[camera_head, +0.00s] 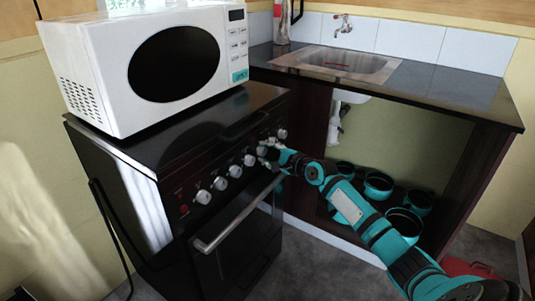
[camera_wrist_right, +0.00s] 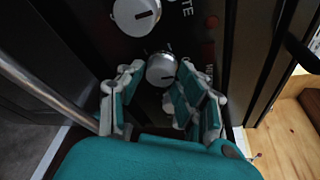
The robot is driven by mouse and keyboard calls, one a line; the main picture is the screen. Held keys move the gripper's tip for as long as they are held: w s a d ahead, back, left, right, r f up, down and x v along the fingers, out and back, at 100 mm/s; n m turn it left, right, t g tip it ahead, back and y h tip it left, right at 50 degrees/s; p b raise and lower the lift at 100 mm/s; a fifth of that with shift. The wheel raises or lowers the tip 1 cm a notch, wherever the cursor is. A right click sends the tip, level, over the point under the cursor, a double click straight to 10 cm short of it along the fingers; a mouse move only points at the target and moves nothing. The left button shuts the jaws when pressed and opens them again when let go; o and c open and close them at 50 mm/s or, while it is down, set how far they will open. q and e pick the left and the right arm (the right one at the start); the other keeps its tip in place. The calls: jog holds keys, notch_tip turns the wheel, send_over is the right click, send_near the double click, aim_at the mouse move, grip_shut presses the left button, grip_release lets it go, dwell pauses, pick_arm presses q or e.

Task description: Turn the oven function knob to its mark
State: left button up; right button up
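The black oven (camera_head: 215,205) stands under the microwave, with a row of several silver-white knobs (camera_head: 220,183) along its front panel. My right gripper (camera_head: 272,152) is at the right part of this row. In the right wrist view my right gripper (camera_wrist_right: 158,92) is open, with one teal-and-grey finger on each side of a silver knob (camera_wrist_right: 161,69). That knob has a dark pointer line on its face. The fingers do not visibly clamp it; whether they touch it is unclear. Which knob is the function knob I cannot tell. My left gripper is out of view.
A white microwave (camera_head: 165,60) sits on the oven. The oven door handle (camera_head: 238,212) runs below the knobs, close to my right gripper. A second knob (camera_wrist_right: 136,16) is beside the gripped-over one. Teal pots (camera_head: 378,185) stand in the open cabinet under the sink (camera_head: 340,62).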

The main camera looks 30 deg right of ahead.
grip_shut()
